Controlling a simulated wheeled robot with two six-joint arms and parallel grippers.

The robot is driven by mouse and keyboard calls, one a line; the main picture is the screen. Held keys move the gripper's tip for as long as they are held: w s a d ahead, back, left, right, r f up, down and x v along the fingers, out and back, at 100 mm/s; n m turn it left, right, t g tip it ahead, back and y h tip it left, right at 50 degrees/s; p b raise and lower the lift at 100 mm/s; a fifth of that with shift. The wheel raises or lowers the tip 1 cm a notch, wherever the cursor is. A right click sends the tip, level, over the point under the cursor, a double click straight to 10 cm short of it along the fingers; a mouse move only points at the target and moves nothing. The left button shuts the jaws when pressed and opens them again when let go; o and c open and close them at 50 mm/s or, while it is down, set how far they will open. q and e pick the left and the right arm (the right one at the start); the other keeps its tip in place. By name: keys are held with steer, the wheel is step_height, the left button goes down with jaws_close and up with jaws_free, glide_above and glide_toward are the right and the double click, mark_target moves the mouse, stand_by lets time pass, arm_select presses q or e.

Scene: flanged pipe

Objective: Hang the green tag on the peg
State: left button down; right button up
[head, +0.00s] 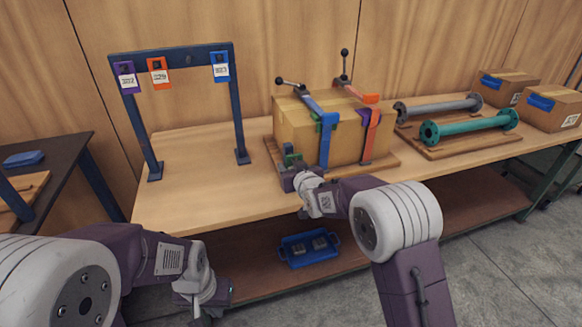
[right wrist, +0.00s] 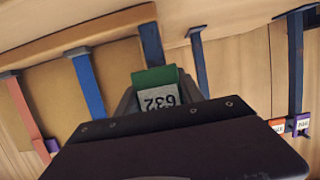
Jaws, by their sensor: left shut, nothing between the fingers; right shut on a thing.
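The green tag (right wrist: 155,88), with a white label, is between the fingers of my right gripper (right wrist: 158,98) in the right wrist view. In the head view the green tag (head: 291,156) shows small at the end of my right arm, in front of the cardboard box, well right of the rack. The dark blue rack (head: 240,110) stands on the bench at the left. Purple (head: 126,77), orange (head: 158,72) and blue (head: 220,67) tags hang from its crossbar. A small bare peg (head: 188,59) shows between orange and blue. My left gripper (head: 214,294) is low before the bench, shut and empty.
A cardboard box (head: 290,120) under toggle clamps with colored straps stands right of the rack. A grey pipe (head: 440,106) and a teal pipe (head: 470,126) lie farther right. A blue tray (head: 308,248) is on the lower shelf. Bench space (head: 200,180) before the rack is clear.

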steer(key=o, duration=1.4)
steer(key=shift+s+d+f+b, duration=0.1)
steer(key=shift+s+f+b, duration=0.2)
steer(key=shift+f+b, duration=0.5)
steer(key=shift+s+d+f+b, duration=0.1)
steer(key=shift+s+f+b, duration=0.15)
steer(key=shift+f+b, duration=0.55)
steer(key=shift+r, duration=0.1)
